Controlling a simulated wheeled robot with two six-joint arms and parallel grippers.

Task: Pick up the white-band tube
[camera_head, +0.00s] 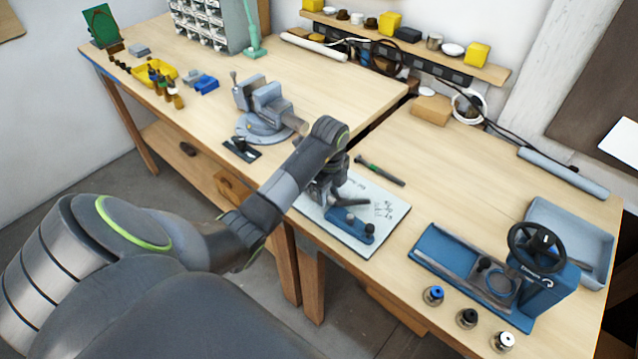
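Three small round metallic pieces stand in a slanting row near the front edge of the right table. One has a blue centre (433,295), one a black centre (467,318), and the nearest a white centre (503,342). The white one is the only white-marked piece of the row; I cannot make out a band on it. My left gripper (347,203) points down over a white sheet, close to a blue block with dark knobs. It is well left of the row. Its fingers are small and partly hidden by the wrist, so their opening is unclear. My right gripper is out of view.
The white sheet (384,219) holds the blue block (351,226). A blue fixture with a black handwheel (538,248) stands behind the row, with a grey-blue tray (585,219) beyond. A screwdriver (381,171) lies behind the sheet. A vise (264,107) stands on the left table.

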